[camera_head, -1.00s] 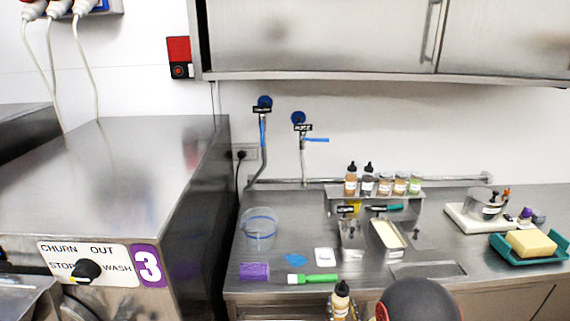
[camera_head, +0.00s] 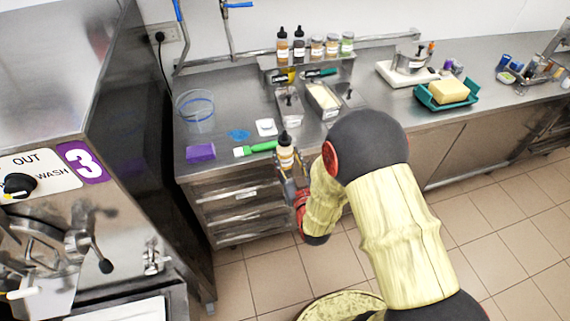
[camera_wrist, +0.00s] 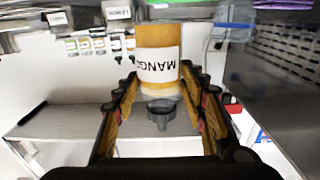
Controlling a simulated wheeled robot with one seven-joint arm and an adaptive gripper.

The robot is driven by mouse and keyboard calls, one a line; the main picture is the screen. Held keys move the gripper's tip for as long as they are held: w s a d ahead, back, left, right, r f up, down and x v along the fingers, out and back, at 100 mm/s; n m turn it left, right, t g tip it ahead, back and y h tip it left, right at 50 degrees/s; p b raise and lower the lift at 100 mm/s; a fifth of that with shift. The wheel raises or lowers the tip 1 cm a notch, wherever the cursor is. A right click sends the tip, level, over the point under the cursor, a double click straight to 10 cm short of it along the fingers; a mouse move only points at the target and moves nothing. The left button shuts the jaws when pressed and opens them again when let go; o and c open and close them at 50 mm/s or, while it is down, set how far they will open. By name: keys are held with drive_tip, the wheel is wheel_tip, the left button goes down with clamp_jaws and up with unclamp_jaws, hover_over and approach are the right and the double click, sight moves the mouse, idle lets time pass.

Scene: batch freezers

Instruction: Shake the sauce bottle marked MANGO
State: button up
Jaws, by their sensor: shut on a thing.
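The sauce bottle marked MANGO (camera_head: 286,157) is orange-brown with a white label and a black cap. In the head view it is upright, cap up, in front of the counter's front edge. My gripper (camera_head: 290,186) is shut on it from below and to the right. In the wrist view the bottle (camera_wrist: 158,45) stands between the two fingers of my gripper (camera_wrist: 160,80), upside down in the picture, with its label reading MANGO. The bottle's lower part is partly hidden by the fingers in the head view.
A steel counter (camera_head: 225,108) holds a clear container (camera_head: 196,110), a purple block (camera_head: 201,152), a green-handled tool (camera_head: 262,147) and steel pans. Other bottles and jars (camera_head: 299,47) stand on a rack behind. The freezer marked 3 (camera_head: 85,160) is at left. Open tiled floor (camera_head: 500,225) lies right.

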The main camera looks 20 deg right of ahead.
sight(287, 168)
drive_tip(key=f, duration=0.6)
drive_tip(key=shift+w, duration=0.35)
drive_tip(key=r, duration=0.8)
drive_tip(key=shift+s, duration=0.25)
drive_tip(key=shift+s+f, duration=0.15)
drive_tip(key=shift+f, duration=0.05)
drive_tip(key=f, duration=0.6)
drive_tip(key=shift+w+f, duration=0.2)
drive_tip(key=shift+f, duration=0.15)
drive_tip(key=shift+w+f, duration=0.2)
drive_tip(key=shift+f, duration=0.15)
drive_tip(key=shift+s+r, duration=0.3)
drive_tip(key=shift+w+f, duration=0.1)
drive_tip(key=shift+w, duration=0.05)
